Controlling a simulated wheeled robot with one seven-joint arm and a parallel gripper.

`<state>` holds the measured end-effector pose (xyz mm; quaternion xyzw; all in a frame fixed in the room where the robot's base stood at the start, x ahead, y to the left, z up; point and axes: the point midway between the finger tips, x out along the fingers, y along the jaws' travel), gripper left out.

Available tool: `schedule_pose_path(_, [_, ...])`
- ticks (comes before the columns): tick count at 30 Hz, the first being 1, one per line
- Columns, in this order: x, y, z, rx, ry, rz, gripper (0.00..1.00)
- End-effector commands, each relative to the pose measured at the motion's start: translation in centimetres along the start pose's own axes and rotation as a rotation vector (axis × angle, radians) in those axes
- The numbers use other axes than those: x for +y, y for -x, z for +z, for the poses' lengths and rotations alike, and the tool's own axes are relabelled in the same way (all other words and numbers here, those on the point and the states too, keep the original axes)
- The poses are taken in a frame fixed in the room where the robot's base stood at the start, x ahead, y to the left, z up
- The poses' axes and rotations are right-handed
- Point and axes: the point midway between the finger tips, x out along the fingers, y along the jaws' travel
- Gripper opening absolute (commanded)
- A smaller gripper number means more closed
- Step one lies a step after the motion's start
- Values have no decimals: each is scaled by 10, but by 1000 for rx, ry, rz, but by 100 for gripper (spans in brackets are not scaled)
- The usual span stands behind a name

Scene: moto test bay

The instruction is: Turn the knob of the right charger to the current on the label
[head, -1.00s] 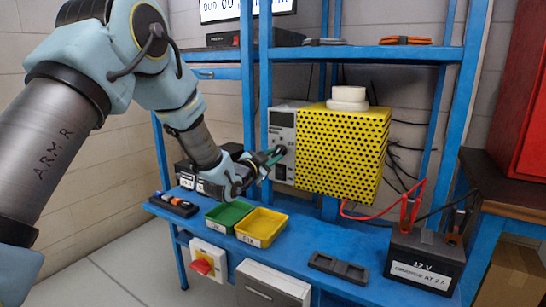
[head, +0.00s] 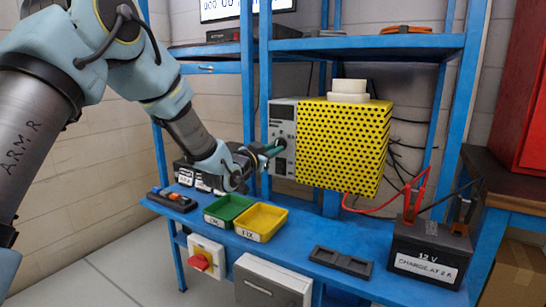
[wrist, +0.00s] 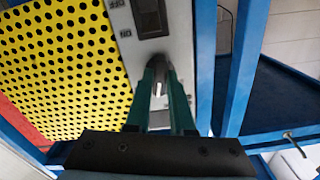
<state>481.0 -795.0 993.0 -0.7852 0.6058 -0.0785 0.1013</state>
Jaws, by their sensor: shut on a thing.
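The charger is a yellow perforated box (head: 345,145) with a grey front panel (head: 283,112), standing on the blue bench. A pale mark shows on the knob between the fingers. The knob's scale is mostly hidden, so its setting cannot be read.
Green (head: 228,207) and yellow (head: 262,221) bins stand on the bench below my gripper. A dark tray (head: 340,262) lies right of them. Blue rack posts (head: 248,100) stand close beside the panel. Red and black leads run to the battery. The bench between bins and battery is mostly clear.

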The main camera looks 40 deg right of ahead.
Motion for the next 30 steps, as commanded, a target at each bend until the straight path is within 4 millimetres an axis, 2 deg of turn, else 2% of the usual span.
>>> schedule_pose_path(12, [1, 0, 1, -1, 219, 0, 0])
schedule_pose_path(29, [1, 0, 1, -3, 258, 1, 0])
schedule_pose_path(30, [1, 0, 1, -3, 258, 1, 22])
